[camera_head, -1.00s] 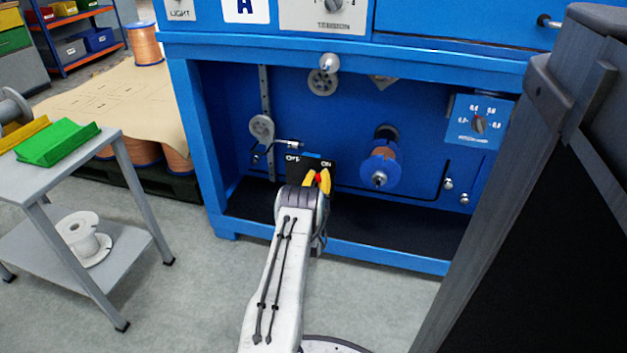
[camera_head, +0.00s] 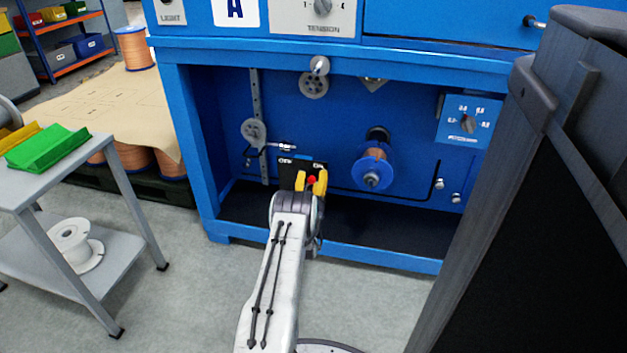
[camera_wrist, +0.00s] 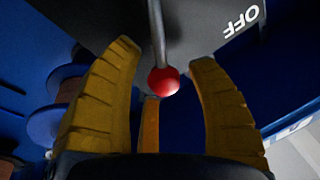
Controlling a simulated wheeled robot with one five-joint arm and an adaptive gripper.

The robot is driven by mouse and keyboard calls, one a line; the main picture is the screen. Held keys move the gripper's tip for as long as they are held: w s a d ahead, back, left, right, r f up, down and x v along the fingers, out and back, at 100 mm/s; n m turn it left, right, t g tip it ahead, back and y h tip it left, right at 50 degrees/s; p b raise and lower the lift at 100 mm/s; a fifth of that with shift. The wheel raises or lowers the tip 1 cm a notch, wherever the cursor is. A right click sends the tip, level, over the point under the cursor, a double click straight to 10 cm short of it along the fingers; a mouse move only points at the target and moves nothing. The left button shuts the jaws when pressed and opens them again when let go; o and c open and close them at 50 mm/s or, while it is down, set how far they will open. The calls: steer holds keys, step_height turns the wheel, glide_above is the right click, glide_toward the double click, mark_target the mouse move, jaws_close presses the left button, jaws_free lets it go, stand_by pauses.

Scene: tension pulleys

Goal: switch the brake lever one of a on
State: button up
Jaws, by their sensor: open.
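The brake lever's red ball (camera_head: 311,180) shows in front of a black panel (camera_head: 290,171) with OFF and ON labels. The panel is low in the blue machine marked A. In the head view the ball appears below the ON side. My gripper (camera_head: 310,176) is open, with its yellow fingers on either side of the ball. In the wrist view the red ball (camera_wrist: 163,81) on its metal rod is between the spread fingers of my gripper (camera_wrist: 164,54); I see no finger clamped on it. The OFF label is at the upper right there, upside down.
A blue spool holder (camera_head: 372,168) and a dial box (camera_head: 469,121) are to the right in the machine's recess. A grey side table (camera_head: 95,165) with a green tray (camera_head: 47,146) stands at left. A dark cabinet (camera_head: 545,200) blocks the right.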

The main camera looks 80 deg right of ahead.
steer(key=shift+w+a, duration=0.1)
steer(key=shift+a+f, duration=0.2)
steer(key=shift+a, duration=0.3)
steer(key=v, duration=1.1)
steer(key=shift+d+r, duration=0.1)
steer(key=shift+r, duration=0.1)
